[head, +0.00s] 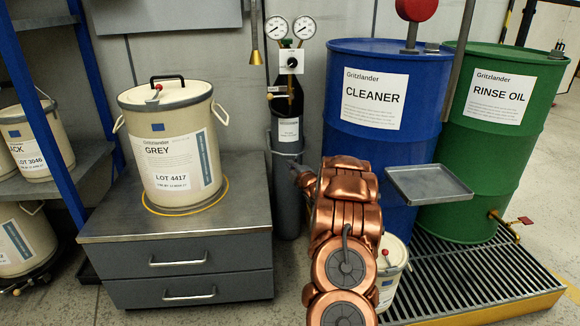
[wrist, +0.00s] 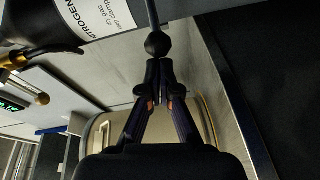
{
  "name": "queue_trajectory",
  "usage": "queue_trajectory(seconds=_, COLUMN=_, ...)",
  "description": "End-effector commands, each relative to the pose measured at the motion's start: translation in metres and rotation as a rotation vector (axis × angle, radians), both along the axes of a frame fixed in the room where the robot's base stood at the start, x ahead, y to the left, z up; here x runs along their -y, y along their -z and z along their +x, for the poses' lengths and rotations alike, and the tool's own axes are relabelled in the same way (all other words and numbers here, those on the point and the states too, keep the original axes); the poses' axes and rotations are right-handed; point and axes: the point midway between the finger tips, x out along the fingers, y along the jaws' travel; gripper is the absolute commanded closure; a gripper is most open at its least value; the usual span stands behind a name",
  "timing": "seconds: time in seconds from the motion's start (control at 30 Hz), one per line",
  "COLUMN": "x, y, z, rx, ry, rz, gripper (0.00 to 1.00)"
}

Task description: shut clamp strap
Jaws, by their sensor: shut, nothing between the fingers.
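The dark nitrogen cylinder (head: 286,125) stands against the wall, with a pale strap band (head: 286,154) around it. In the wrist view its white label shows at the upper left on the cylinder (wrist: 75,30). A thin dark rod with a round black knob (wrist: 157,44) sits right at my fingertips; it looks like the strap's lever, though its join to the strap is out of view. My gripper (wrist: 158,66) is shut with nothing between the fingers. I cannot tell whether the tips touch the knob. In the head view my gripper (head: 299,169) is beside the cylinder, partly hidden by my arm.
A grey-paint drum (head: 171,150) stands on the drawer cabinet (head: 110,228) left of the cylinder. The blue cleaner drum (head: 345,140) and green rinse oil drum (head: 490,140) stand right, with a small tray (head: 430,184) in front. A small pail (head: 393,262) is beside my arm.

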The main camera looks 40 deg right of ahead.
Motion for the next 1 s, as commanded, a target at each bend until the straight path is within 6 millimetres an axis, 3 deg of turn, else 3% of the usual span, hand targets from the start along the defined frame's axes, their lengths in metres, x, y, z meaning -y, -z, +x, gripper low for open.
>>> queue_trajectory(seconds=0.23, x=0.02, y=-0.003, z=-0.005, rx=0.001, ry=0.002, rz=-0.002, gripper=1.0)
queue_trajectory(seconds=0.6, x=0.019, y=-0.001, z=-0.005, rx=0.001, ry=0.001, rz=0.0, gripper=1.0)
queue_trajectory(seconds=0.77, x=0.014, y=-0.001, z=-0.004, rx=0.002, ry=0.0, rz=-0.001, gripper=1.0)
queue_trajectory(seconds=1.0, x=-0.009, y=-0.002, z=-0.004, rx=0.001, ry=-0.002, rz=0.001, gripper=1.0)
